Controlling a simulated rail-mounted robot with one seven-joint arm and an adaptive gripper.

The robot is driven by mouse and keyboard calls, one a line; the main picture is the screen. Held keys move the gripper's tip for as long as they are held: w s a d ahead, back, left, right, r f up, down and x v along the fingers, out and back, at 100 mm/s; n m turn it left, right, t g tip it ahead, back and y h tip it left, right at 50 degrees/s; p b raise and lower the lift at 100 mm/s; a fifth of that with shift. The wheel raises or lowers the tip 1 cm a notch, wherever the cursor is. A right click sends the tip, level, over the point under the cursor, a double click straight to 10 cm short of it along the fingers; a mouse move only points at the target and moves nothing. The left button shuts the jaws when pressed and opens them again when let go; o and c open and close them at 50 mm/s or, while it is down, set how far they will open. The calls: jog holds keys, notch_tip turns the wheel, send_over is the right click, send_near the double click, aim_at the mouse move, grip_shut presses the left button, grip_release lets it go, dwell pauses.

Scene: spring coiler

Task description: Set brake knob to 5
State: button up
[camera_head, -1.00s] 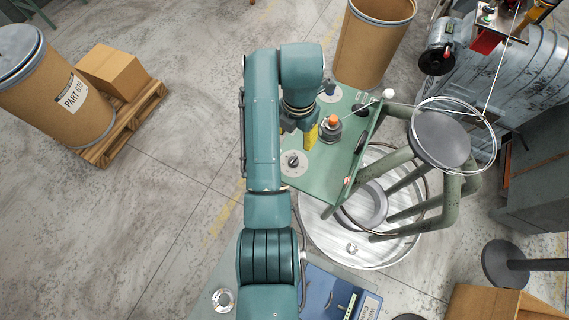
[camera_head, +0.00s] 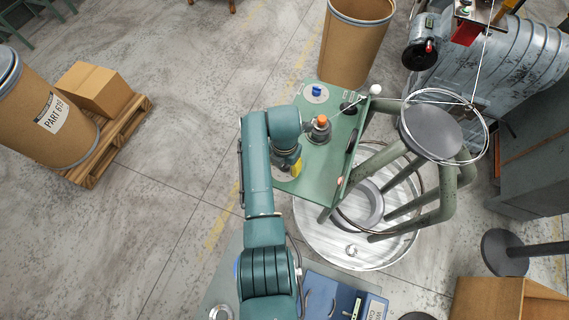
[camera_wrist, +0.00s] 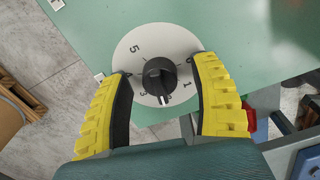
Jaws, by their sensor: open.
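A black knob (camera_wrist: 159,76) sits on a round white dial plate (camera_wrist: 155,43) on the green panel in the wrist view. A 5 shows at the plate's upper left and a 1 at its lower right. The knob's white pointer mark faces down, close to the partly hidden low numerals near 2 and 3. My gripper (camera_wrist: 160,84) is open, with one yellow finger on each side of the knob; contact is not clear. In the head view my gripper (camera_head: 289,171) hides most of this dial.
The green panel (camera_head: 318,188) also bears an orange-topped knob (camera_head: 321,122) and a blue knob (camera_head: 317,91). A stool-like stand (camera_head: 430,125) with a wire coil is right of it. A cardboard drum (camera_head: 354,45) stands behind.

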jog(key=shift+c, duration=0.3)
grip_shut()
